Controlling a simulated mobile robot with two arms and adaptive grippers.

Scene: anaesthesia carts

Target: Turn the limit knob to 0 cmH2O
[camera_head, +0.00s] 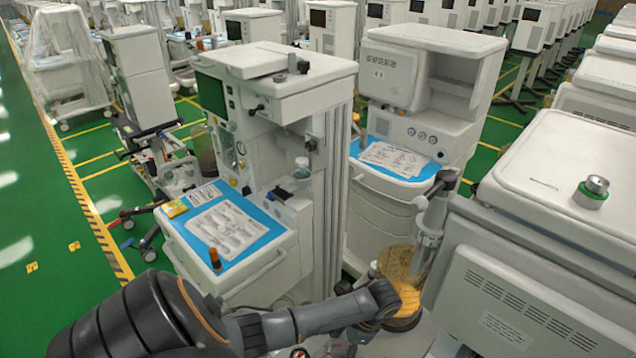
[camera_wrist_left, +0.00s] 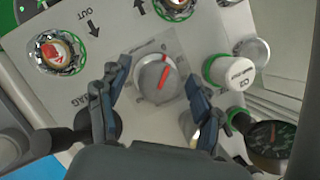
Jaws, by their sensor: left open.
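The limit knob (camera_wrist_left: 151,79) is a round grey knob with a red pointer line, on a white panel in the left wrist view. The pointer tilts slightly right of straight up in that view. Faint scale marks surround the knob, too blurred to read. My left gripper (camera_wrist_left: 156,72) is open, with one dark finger on each side of the knob; I cannot tell whether either finger touches it. In the head view my left arm (camera_head: 300,322) reaches in from the left, and its fingers and the knob cannot be made out there. My right gripper is not in view.
Ports with green rings, such as the IN/OUT-side port (camera_wrist_left: 55,50), a white cap (camera_wrist_left: 232,72) and a dark gauge (camera_wrist_left: 268,140) crowd the panel. In the head view, a canister of yellowish granules (camera_head: 402,265) stands by my arm, with white carts (camera_head: 300,100) around.

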